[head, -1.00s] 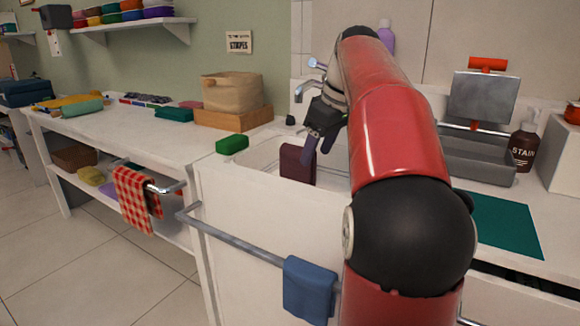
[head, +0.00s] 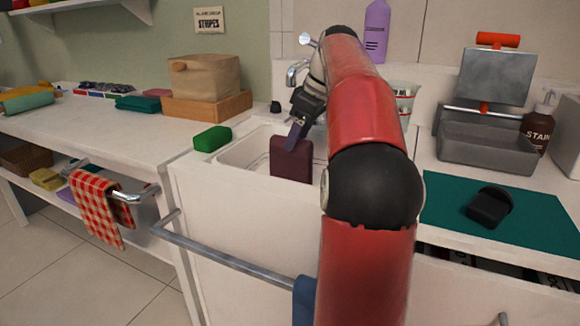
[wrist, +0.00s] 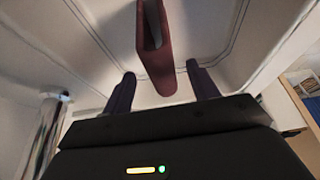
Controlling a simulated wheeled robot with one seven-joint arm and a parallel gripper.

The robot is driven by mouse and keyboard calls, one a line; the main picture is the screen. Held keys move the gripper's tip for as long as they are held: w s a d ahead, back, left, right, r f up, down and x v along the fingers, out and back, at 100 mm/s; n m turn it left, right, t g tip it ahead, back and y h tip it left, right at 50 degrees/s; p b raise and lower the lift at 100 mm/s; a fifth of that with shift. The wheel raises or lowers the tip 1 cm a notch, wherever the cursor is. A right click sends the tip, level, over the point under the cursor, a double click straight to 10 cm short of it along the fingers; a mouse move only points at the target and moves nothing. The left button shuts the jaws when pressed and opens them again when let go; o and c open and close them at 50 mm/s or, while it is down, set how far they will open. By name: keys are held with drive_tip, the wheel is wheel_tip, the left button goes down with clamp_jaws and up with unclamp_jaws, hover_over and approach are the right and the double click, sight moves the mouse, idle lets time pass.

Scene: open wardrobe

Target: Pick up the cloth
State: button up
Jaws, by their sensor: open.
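A maroon folded cloth (head: 291,160) stands upright at the front of the white sink (head: 235,156) in the head view. In the wrist view the maroon cloth (wrist: 155,48) shows as a narrow folded edge, its lower end between the two finger lines. My gripper (wrist: 162,86) is open, with one dark finger on each side of the cloth's lower end. I cannot tell whether either finger touches it. In the head view my gripper (head: 296,137) points down at the cloth's top. A red checked cloth (head: 97,207) hangs on a rail at the left.
A blue cloth (head: 304,300) on the front rail (head: 222,249) is mostly hidden by my arm. A green block (head: 212,138) sits by the sink's left rim. A teal mat (head: 535,224) with a black object (head: 489,207) lies right. A wooden box (head: 207,106) stands behind.

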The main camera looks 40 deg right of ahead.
sight(291, 153)
drive_tip(key=b+x, duration=0.1)
drive_tip(key=x, duration=0.5)
drive_tip(key=shift+s, duration=0.15)
drive_tip(key=c, duration=1.2)
drive_tip(key=shift+r, duration=0.1)
